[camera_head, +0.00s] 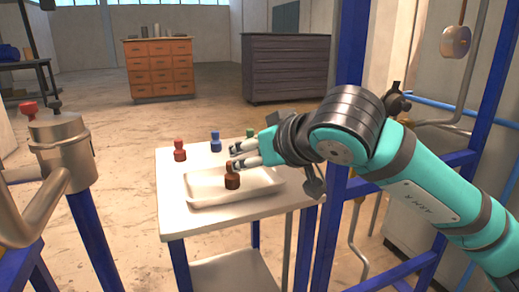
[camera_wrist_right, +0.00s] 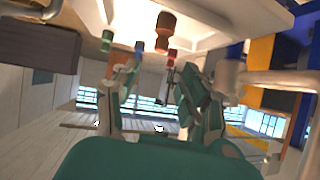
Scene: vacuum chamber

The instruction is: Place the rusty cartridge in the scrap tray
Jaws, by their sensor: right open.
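The rusty brown cartridge (camera_head: 232,181) stands upright inside the white scrap tray (camera_head: 265,190) on the small white table. It also shows, upside down, near the top of the right wrist view (camera_wrist_right: 163,32). My right gripper (camera_head: 236,156) is open, with its fingers just above and behind the cartridge's top in the head view. In the wrist view its spread fingers (camera_wrist_right: 155,90) have no object between them, and the cartridge lies beyond them. My left gripper is not in view.
A red cartridge (camera_head: 180,151), a blue one (camera_head: 215,142) and a partly hidden green one (camera_head: 250,133) stand along the table's (camera_head: 172,205) far side. Blue frame posts (camera_head: 340,140) stand close right. A metal chamber part (camera_head: 62,150) stands left.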

